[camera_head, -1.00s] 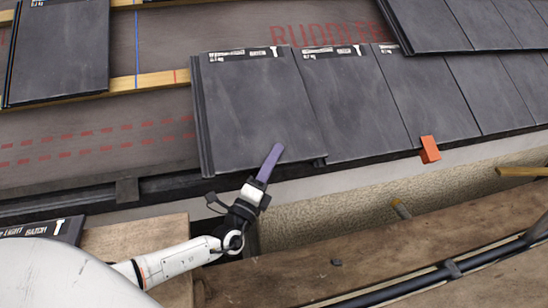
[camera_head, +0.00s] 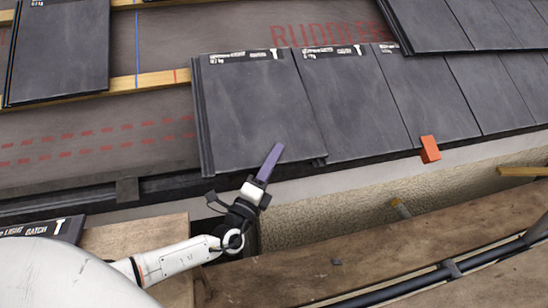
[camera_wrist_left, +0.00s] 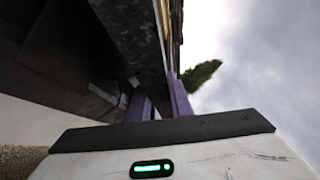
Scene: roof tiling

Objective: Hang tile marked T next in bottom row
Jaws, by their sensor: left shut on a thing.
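The tile (camera_head: 255,115) is dark grey, with a white T-like mark on the label along its top edge. It is the leftmost tile of the bottom row, lying over the battens beside its right neighbour (camera_head: 350,100). My left gripper (camera_head: 271,160) is shut on its lower edge, with one purple finger on top. In the left wrist view, the purple fingers (camera_wrist_left: 160,95) straddle the dark tile edge (camera_wrist_left: 145,45). The tile's underside contact with the batten is hidden. My right gripper is not in view.
An orange block (camera_head: 430,149) sits at the row's lower edge. Left of the tile, the batten (camera_head: 155,84) and membrane (camera_head: 100,140) are bare. Another tile (camera_head: 60,60) lies upper left. A labelled tile (camera_head: 40,229) shows at lower left. Scaffold boards (camera_head: 380,260) run below the eaves.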

